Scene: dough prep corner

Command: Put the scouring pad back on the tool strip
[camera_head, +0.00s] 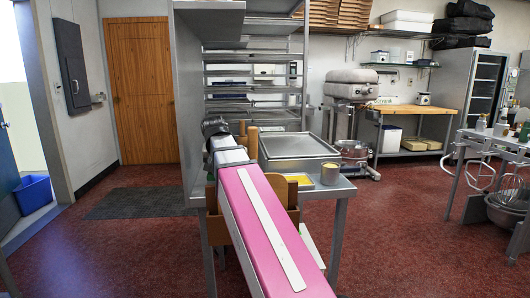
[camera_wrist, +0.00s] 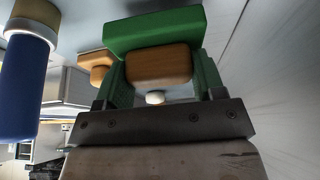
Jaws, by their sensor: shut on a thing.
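In the wrist view my gripper (camera_wrist: 160,76) has its two green fingers on either side of a brown block. The block looks like the grip of the scouring pad (camera_wrist: 153,31), a thick green slab just beyond the fingertips. My gripper is shut on this block, and the pad spans wider than the fingers. In the head view my pink arm reaches toward the rack, and its end hides the pad. I cannot make out the tool strip for certain in either view.
A steel table holds a tray (camera_head: 298,146), a grey can (camera_head: 330,174) and a yellow item (camera_head: 300,181). A steel rack (camera_head: 254,72) stands behind. In the wrist view a blue cylinder (camera_wrist: 25,88) with a cream collar is close at left.

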